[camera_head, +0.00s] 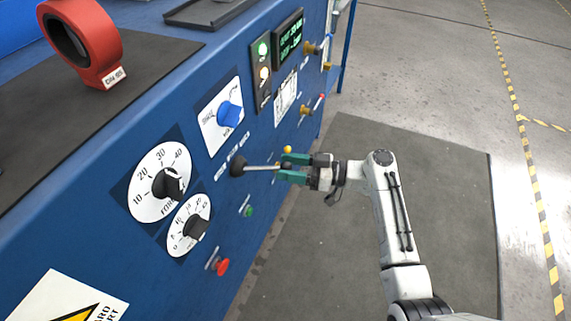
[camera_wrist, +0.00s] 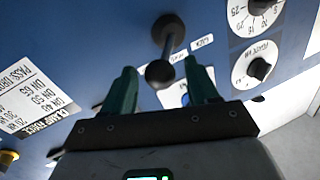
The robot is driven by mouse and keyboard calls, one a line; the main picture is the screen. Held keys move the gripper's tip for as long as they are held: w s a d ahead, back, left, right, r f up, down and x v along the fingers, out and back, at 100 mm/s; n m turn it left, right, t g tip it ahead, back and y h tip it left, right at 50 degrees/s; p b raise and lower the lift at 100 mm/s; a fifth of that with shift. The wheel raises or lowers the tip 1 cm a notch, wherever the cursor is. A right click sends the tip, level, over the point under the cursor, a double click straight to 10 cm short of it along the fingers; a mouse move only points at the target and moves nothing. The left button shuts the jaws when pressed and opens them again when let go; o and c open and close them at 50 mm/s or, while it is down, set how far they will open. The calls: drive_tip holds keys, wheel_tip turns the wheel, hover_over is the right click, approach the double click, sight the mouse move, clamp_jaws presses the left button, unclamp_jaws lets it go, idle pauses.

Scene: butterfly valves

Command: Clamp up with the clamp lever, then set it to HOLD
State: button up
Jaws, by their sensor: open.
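The clamp lever (camera_head: 262,168) is a thin metal rod that sticks out of a black boot (camera_head: 238,166) on the blue panel and ends in a dark knob. In the wrist view the boot (camera_wrist: 168,30) and the knob (camera_wrist: 160,74) show at the upper middle. Small white label plates (camera_head: 233,155) sit just above the lever; I cannot read which one is HOLD. My gripper (camera_head: 287,167) is open, its green fingers on either side of the knob. In the wrist view the gripper (camera_wrist: 160,70) has a gap beside the knob on each side.
A blue selector (camera_head: 229,114), two dials (camera_head: 170,185) (camera_head: 195,227), a green button (camera_head: 248,211) and a red button (camera_head: 222,266) are on the panel. Lamps and a display (camera_head: 288,42) are higher up. A red valve body (camera_head: 98,50) stands on top. Floor at right is clear.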

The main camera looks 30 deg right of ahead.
drive_tip(key=shift+w+a, duration=0.45)
drive_tip(key=shift+a, duration=0.05)
drive_tip(key=shift+c, duration=0.4)
clamp_jaws()
